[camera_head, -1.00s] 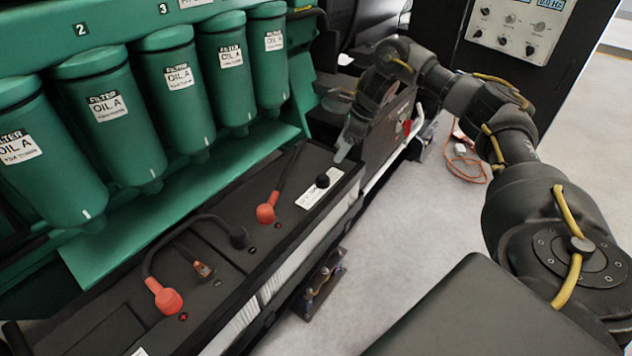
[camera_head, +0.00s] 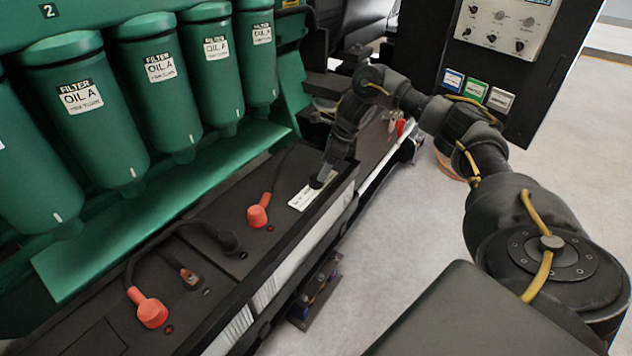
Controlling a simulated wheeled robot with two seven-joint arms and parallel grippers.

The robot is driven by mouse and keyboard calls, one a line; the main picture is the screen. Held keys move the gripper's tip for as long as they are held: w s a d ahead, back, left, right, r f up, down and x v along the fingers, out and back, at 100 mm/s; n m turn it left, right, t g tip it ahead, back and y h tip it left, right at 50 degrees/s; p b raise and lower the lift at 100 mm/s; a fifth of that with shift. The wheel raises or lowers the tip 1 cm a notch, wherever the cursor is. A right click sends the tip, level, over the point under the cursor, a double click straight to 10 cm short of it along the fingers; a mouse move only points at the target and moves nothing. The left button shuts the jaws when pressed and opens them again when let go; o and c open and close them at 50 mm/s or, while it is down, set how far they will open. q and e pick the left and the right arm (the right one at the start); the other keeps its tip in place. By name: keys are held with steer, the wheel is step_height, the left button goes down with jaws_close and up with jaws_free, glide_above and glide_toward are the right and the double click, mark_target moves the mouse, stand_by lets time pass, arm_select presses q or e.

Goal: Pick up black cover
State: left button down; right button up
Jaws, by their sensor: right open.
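A small round black cover (camera_head: 315,184) sits on top of the battery (camera_head: 330,203), at its far end beside a white label (camera_head: 302,197). My right gripper (camera_head: 321,175) points down at this cover from above and behind, with its fingertips right at it and hiding part of it. The jaws are open; I cannot tell whether a finger touches the cover. Another black cover (camera_head: 229,241) is on a cable end at the nearer battery. My left gripper is not in view.
Red terminal covers (camera_head: 258,216) and (camera_head: 150,311) with black cables stand on the batteries. Green oil filters (camera_head: 82,100) hang along the left. A control panel (camera_head: 508,28) stands at the upper right. Grey floor (camera_head: 400,220) lies open right of the batteries.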

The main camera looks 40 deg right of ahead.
steer(key=shift+x, duration=2.6)
steer(key=shift+w, duration=0.1)
steer(key=c, duration=1)
